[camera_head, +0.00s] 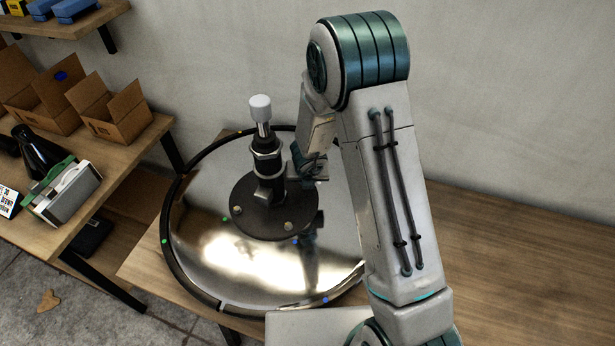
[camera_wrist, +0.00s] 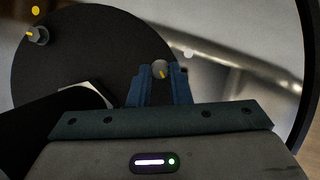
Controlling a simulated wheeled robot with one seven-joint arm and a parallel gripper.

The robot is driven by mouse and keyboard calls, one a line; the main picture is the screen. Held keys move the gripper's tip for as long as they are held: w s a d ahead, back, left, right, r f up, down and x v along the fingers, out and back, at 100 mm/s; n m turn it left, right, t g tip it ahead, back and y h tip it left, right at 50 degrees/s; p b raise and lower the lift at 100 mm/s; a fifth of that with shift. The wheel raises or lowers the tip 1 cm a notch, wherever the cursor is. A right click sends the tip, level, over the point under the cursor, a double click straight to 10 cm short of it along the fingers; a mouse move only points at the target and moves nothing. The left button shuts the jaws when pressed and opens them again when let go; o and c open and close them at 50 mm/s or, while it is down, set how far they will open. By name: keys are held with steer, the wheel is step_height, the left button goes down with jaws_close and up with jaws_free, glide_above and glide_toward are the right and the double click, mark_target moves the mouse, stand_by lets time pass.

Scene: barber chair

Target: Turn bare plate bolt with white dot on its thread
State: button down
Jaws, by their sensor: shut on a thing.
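The bolt's thread does not show.
Another bolt (camera_wrist: 38,36) stands near a yellow dot (camera_wrist: 36,10). A shelf with open boxes (camera_head: 113,113) is at left. The table (camera_head: 510,250) is clear at right.

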steer(key=shift+w+r+m, duration=0.1)
steer(key=shift+w+m, duration=0.05)
steer(key=shift+m, duration=0.15)
steer(key=c, duration=1.3)
jaws_free()
steer(key=shift+c, duration=0.2)
steer(key=p+v, duration=0.7)
steer(key=v, duration=0.6)
steer(key=shift+s+a+r, duration=0.25)
